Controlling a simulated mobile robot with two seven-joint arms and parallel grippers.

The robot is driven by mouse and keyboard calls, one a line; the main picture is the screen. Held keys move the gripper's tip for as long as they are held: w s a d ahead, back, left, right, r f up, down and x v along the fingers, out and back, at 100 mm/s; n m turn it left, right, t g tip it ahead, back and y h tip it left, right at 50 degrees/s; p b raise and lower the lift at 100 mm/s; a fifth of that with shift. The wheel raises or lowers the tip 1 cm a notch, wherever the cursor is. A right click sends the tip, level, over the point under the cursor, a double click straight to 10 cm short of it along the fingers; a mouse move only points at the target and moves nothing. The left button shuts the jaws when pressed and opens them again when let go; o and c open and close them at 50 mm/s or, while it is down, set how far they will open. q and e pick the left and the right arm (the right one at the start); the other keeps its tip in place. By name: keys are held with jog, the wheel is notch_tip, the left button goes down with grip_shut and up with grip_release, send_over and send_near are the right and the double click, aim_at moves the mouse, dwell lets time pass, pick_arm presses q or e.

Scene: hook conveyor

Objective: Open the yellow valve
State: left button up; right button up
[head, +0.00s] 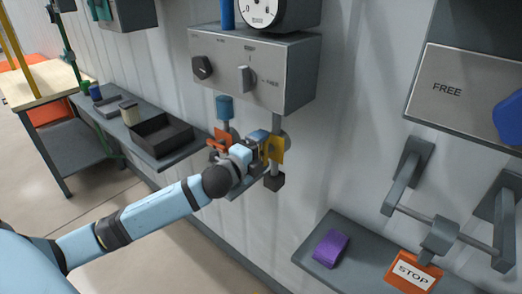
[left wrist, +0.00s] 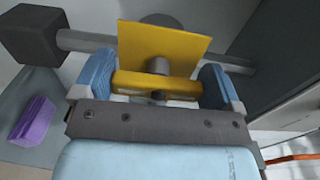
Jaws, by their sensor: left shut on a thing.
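The yellow valve (head: 275,148) is on a short vertical pipe under the grey control box. In the left wrist view its yellow handle bar (left wrist: 130,84) lies between my two blue fingertips, with a square yellow plate (left wrist: 160,42) behind it. The bar looks roughly parallel to the pipe (left wrist: 88,40). My left gripper (head: 262,146) is shut on the handle bar and reaches in from the left; it also shows in the left wrist view (left wrist: 158,82). In the head view my gripper hides part of the valve. My right gripper is out of view.
An orange valve (head: 221,139) sits close to the left of my left gripper. The control box (head: 290,90) is just above. A shelf at the lower right holds a purple block (head: 329,248) and an orange STOP sign (head: 413,271). A dark tray (head: 161,136) is at left.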

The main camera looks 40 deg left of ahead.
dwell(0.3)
pick_arm(q)
jog(key=o, duration=0.6)
jog(key=shift+s, duration=0.1)
jog(key=shift+s+a+b, duration=0.2)
jog(key=shift+s+b, duration=0.25)
jog(key=shift+s, duration=1.8)
jog(key=shift+s+a+b, duration=0.15)
jog(key=shift+s+b, duration=0.35)
jog(key=shift+s, duration=1.75)
jog(key=shift+s+a+b, duration=0.2)
jog(key=shift+s+b, duration=0.25)
jog(key=shift+s, duration=1.8)
